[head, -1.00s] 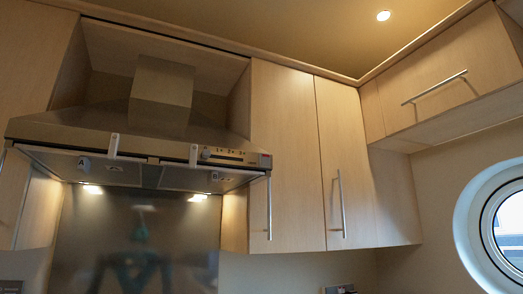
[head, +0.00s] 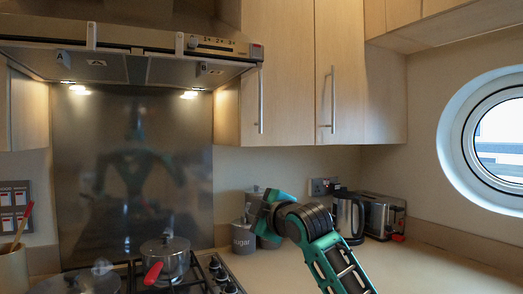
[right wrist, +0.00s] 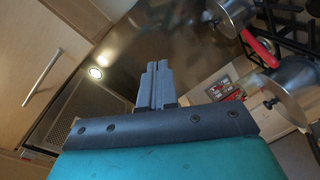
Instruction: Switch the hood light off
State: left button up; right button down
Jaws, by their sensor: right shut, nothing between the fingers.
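The range hood (head: 110,50) spans the upper left of the head view. Its control strip (head: 215,44), with small markings, is at the right of the front edge; switch positions are too small to read. Both hood lights glow, the left light (head: 79,89) and right light (head: 189,94). A lit lamp (right wrist: 95,73) also shows in the right wrist view. My right arm (head: 325,245) rises from the lower right, below and right of the hood. My right gripper (right wrist: 157,85) has its fingers together, empty and touching nothing visible. My left gripper is out of view.
Pots (head: 165,262) stand on the gas hob below the hood. A sugar canister (head: 243,238), kettle (head: 349,215) and toaster (head: 384,214) stand on the counter. Wall cabinets (head: 285,80) adjoin the hood's right side. The space before the backsplash (head: 130,180) looks clear.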

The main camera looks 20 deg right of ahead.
pick_arm(q)
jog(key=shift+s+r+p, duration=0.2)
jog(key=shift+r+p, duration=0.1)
jog(key=shift+p, duration=0.1)
pick_arm(e)
jog(key=s+d+r+n+t, duration=0.1)
jog(key=s+r, duration=0.2)
jog(key=r, duration=0.9)
jog(key=s+d+r+n+t, duration=0.1)
jog(key=s+r, duration=0.3)
jog(key=r, duration=0.8)
jog(key=s+d+r+n+t, duration=0.1)
jog(key=s+d+r+n, duration=0.1)
jog(key=r, duration=0.9)
jog(key=shift+s+r+n+h, duration=0.35)
jog(key=shift+s+n, duration=0.35)
jog(key=shift+s, duration=0.4)
jog(key=shift+d+r, duration=0.1)
